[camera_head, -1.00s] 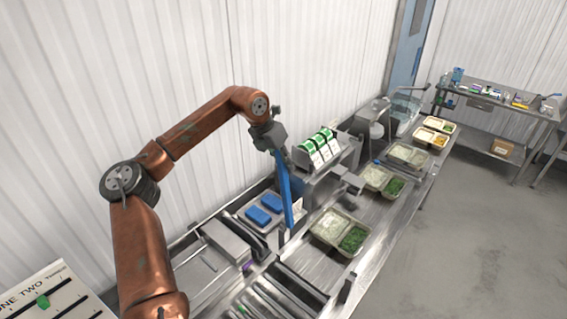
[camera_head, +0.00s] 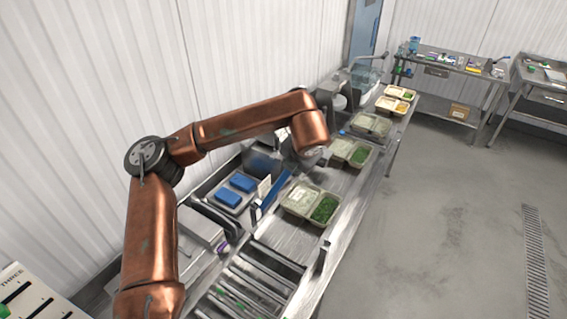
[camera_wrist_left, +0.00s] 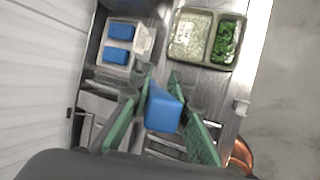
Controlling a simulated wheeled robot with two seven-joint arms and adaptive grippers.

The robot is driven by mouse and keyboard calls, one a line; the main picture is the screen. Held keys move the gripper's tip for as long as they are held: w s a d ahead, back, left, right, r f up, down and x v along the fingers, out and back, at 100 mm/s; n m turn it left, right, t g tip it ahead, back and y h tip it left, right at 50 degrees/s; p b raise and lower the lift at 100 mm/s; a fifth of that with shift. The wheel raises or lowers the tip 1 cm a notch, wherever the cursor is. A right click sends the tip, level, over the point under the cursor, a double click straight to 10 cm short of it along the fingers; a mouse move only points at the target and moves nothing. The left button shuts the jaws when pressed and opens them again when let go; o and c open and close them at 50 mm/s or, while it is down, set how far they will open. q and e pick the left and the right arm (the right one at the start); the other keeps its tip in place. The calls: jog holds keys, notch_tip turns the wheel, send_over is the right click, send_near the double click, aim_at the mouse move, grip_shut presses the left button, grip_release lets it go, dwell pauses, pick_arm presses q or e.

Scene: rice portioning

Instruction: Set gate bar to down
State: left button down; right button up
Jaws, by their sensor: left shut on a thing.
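The gate bar is a long blue bar (camera_head: 275,192) beside the conveyor, near the tray with white and green food. In the head view my left gripper (camera_head: 312,158) is mostly hidden behind my wrist link. My right gripper is not in view.
The tray of rice and greens (camera_head: 311,186) sits on the steel conveyor, close to the bar. More food trays (camera_head: 370,124) stand farther along. Two blue blocks (camera_head: 236,190) lie in a pan to the left. Rollers (camera_head: 251,285) are nearer. The floor at right is clear.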

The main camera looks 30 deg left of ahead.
pick_arm(q)
jog(key=shift+d+f, duration=0.1)
jog(key=shift+d, duration=0.15)
jog(key=c, duration=1.8)
grip_release()
jog(key=shift+o, duration=0.2)
jog(key=v, duration=1.2)
jog(key=shift+f, duration=0.2)
jog(key=x, duration=1.1)
jog(key=shift+w+a+f, duration=0.2)
jog(key=shift+a, duration=0.1)
